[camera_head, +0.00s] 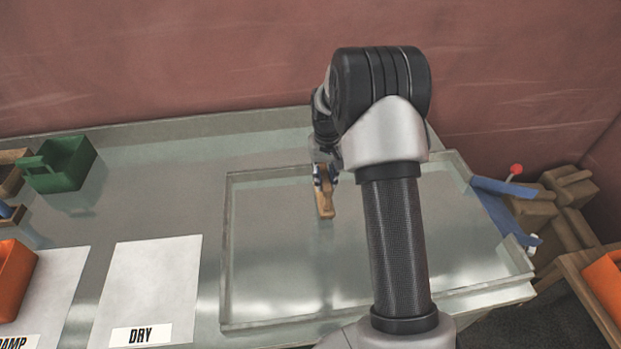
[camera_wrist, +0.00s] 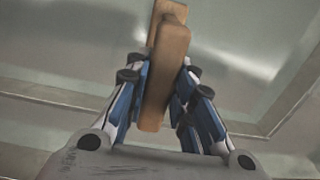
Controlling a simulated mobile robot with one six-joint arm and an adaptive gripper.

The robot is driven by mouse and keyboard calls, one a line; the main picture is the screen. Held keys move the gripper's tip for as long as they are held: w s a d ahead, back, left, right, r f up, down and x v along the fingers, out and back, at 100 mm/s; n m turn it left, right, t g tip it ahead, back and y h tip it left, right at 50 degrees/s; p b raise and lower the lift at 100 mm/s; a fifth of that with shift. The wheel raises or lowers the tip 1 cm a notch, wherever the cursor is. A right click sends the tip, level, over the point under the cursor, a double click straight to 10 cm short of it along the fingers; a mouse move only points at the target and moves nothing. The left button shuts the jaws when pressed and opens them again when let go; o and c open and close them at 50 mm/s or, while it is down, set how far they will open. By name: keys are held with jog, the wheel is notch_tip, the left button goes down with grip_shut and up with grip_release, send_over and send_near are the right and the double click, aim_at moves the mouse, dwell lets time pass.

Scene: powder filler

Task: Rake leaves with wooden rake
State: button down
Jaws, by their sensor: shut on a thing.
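My gripper (camera_wrist: 162,98) is shut on the wooden rake (camera_wrist: 167,72), a light brown wooden tool, in the wrist view. The rake's handle lies between the two blue finger pads, and a wider wooden block shows at its far end at the top of the picture. In the head view the rake (camera_head: 325,205) points down toward the floor of a shallow metal tray (camera_head: 280,290); I cannot tell whether it touches. No leaves can be made out in either view.
Left of the tray lie white sheets, one labelled DRY (camera_head: 150,290), the other partly cut off. A green bin (camera_head: 62,165) and an orange bin (camera_head: 12,278) stand at the left. Brown boxes (camera_head: 545,215) and a blue sheet (camera_head: 500,205) are at the right. A reddish wall (camera_head: 200,60) stands behind.

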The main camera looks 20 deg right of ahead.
jog(key=s+d+p, duration=0.1)
jog(key=s+d, duration=0.5)
jog(key=d, duration=0.8)
jog(key=s+d+p, duration=0.1)
jog(key=s+d, duration=0.6)
jog(key=d, duration=0.7)
jog(key=s+d+p, duration=0.1)
jog(key=s+d, duration=0.5)
jog(key=d, duration=0.8)
notch_tip(320, 180, up, 6)
jog(key=p, duration=0.3)
jog(key=shift+r+p, duration=0.25)
jog(key=shift+p, duration=0.15)
jog(key=shift+s+a, duration=0.1)
